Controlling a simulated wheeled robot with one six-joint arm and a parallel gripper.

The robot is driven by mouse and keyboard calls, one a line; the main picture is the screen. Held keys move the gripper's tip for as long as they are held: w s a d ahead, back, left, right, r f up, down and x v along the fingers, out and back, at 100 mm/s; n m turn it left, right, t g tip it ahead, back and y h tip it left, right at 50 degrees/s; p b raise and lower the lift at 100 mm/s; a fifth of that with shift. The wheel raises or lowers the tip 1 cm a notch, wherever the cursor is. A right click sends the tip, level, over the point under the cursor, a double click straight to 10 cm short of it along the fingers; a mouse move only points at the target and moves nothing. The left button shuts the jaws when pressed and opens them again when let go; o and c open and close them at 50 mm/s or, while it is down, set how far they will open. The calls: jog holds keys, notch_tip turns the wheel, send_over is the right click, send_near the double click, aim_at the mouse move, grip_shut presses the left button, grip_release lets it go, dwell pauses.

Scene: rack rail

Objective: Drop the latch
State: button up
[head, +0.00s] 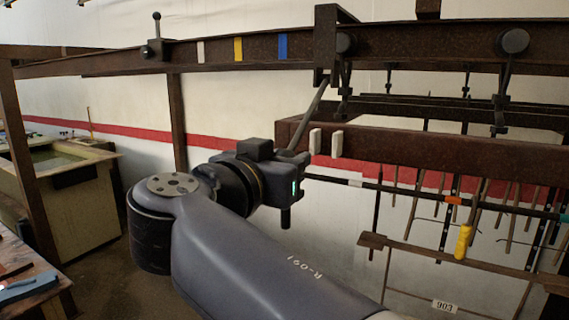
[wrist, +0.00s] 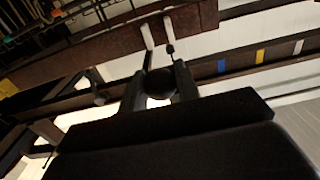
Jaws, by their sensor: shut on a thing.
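A slanting dark bar (head: 314,112) runs from a rail bracket down towards my gripper.
The upper rail (head: 215,52) carries white, yellow and blue marks between the lever and the bracket. Roller hangers (head: 507,85) and a thick brown beam (head: 430,152) with two white tabs are at the right. A tub (head: 75,185) and a bench stand at the left.

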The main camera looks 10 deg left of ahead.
jog(key=w+d+f+b, duration=0.3)
jog(key=w+f+b, duration=0.1)
jog(key=w, duration=0.4)
jog(key=w+d+f+b, duration=0.3)
jog(key=w+f+b, duration=0.1)
jog(key=w+b, duration=0.2)
jog(key=shift+w+d+f, duration=0.3)
jog(key=shift+w, duration=0.6)
jog(key=o, duration=0.9)
jog(key=shift+b+v, duration=1.9)
jog(key=shift+v, duration=1.6)
